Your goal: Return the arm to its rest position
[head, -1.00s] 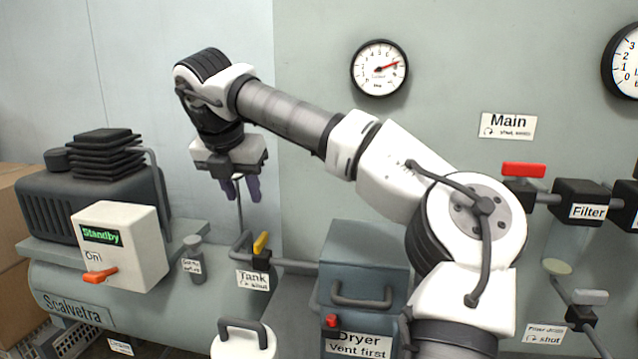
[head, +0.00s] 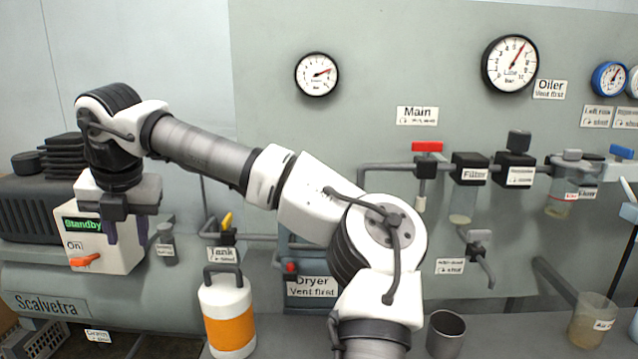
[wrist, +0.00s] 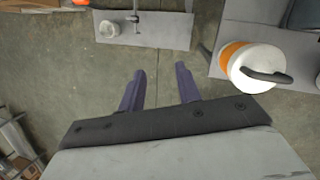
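My gripper (head: 126,229) hangs pointing down at the left of the head view, in front of the white control box (head: 88,232) with the green "Standby" display. Its two purple fingers are apart with nothing between them. In the wrist view my gripper (wrist: 159,88) is open above bare floor. My arm reaches across the head view from the lower middle to the upper left, bent at the elbow, and hides part of the wall and the dryer.
A white canister with an orange band (head: 230,317) stands below the Tank valve (head: 226,235). The dryer (head: 312,270), a dark cup (head: 445,333) and a clear beaker (head: 592,322) lie further right. Filters, valves and gauges line the panel. The upper middle is clear.

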